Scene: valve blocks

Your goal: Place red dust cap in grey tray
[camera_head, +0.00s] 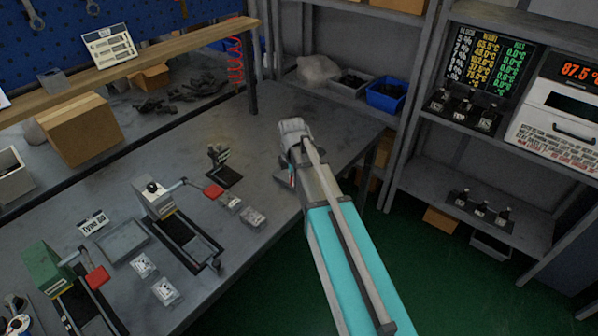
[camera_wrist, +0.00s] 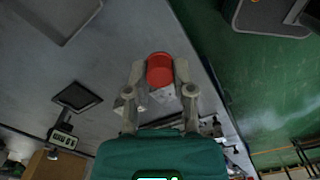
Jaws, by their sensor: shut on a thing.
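The red dust cap (camera_wrist: 160,69) is a short red cylinder held between the two fingertips of my gripper (camera_wrist: 159,76) in the wrist view. In the head view my arm hides most of the gripper, which is over the right part of the workbench. A shallow empty grey tray (camera_head: 122,241) lies on the left part of the bench, by a "Type 50" card (camera_head: 93,222). The gripper is well to the right of this tray and apart from it. The cap's underside is hidden.
A small dark stand (camera_head: 222,170) is behind. A green block (camera_head: 42,268) is at far left.

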